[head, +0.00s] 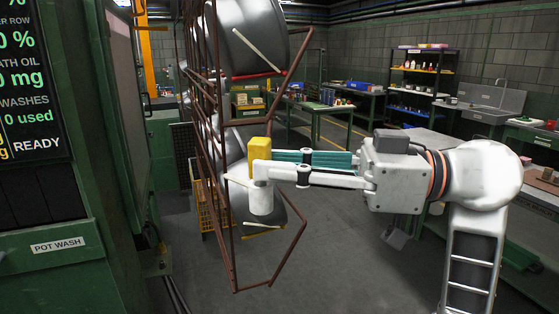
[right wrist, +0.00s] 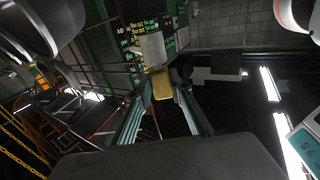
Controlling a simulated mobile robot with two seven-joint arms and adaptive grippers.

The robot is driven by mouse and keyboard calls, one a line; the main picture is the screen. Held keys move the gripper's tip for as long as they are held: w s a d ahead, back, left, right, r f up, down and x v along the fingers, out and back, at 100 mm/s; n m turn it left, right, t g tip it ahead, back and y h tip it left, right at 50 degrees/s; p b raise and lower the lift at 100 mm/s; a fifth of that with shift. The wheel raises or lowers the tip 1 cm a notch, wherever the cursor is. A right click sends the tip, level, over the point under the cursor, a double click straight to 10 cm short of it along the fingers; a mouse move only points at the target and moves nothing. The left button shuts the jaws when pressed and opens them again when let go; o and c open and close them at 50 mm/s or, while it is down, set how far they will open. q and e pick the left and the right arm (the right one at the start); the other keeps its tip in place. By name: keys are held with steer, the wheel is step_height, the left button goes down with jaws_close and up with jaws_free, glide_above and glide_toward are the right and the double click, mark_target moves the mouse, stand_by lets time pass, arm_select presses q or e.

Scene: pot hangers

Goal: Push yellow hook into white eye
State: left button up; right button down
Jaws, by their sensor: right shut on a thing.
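My right gripper (head: 262,172) is shut on a yellow block-like piece, the yellow hook (head: 260,144), whose upper part stands above the fingers. The hook also shows between the fingers in the right wrist view (right wrist: 161,84). A white cylindrical piece (head: 262,198) sits just below the fingertips, in line with the yellow piece; a pale piece (right wrist: 152,48) shows beyond the yellow one in the wrist view. I cannot tell whether this white piece is the eye, or whether it touches the hook. The hook's curved end is not distinguishable. My left gripper is out of view.
A brown bar rack (head: 214,130) stands directly behind the fingertips, with a large metal pot above (head: 245,38) and another below (head: 240,208). A green pot-wash machine (head: 60,205) fills the left. Open floor (head: 335,255) lies right of the rack.

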steer(key=shift+f, duration=0.4)
steer(key=c, duration=1.7)
jaws_free()
steer(key=v, duration=1.2)
